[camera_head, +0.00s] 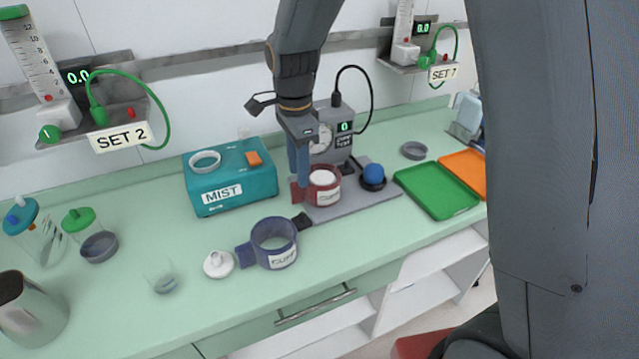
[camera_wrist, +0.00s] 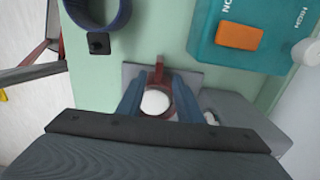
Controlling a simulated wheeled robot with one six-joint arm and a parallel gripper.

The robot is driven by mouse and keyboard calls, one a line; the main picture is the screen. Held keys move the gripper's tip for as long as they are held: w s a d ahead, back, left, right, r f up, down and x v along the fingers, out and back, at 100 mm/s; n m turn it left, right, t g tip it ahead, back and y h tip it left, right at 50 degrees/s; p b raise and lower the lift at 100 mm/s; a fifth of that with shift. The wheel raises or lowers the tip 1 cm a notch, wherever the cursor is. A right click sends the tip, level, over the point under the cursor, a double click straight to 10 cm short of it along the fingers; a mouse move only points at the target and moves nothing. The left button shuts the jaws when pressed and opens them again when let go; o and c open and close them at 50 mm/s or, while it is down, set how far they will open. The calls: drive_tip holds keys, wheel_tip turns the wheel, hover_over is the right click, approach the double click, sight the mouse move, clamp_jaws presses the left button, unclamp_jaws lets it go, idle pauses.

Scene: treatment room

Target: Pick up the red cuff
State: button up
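The red cuff (camera_head: 324,191) is a dark red ring with a white label. It sits upright around a white round piece on the grey plate of the test unit. Its short red tab (camera_wrist: 158,66) points away from the ring. My gripper (camera_head: 299,170) is above the cuff's left side in the head view. In the wrist view, the blue fingers of my gripper (camera_wrist: 158,78) are spread on both sides of the cuff (camera_wrist: 158,88), with the tab between their tips. Contact between fingers and ring cannot be made out.
A blue cuff (camera_head: 274,243) stands close by, in front and left. A teal MIST box (camera_head: 230,186) is behind left. The grey gauge unit (camera_head: 333,135) stands behind the cuff, with a blue bulb (camera_head: 374,175) to the right. A green tray (camera_head: 437,190) lies farther right.

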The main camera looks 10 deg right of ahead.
sight(301, 201)
drive_tip(key=shift+s+d+f+p, duration=0.1)
drive_tip(key=shift+f+p, duration=0.4)
drive_tip(key=shift+f, duration=0.75)
drive_tip(key=shift+s+f+p, duration=0.1)
drive_tip(key=shift+f+p, duration=0.35)
drive_tip(key=shift+f, duration=0.8)
clamp_jaws()
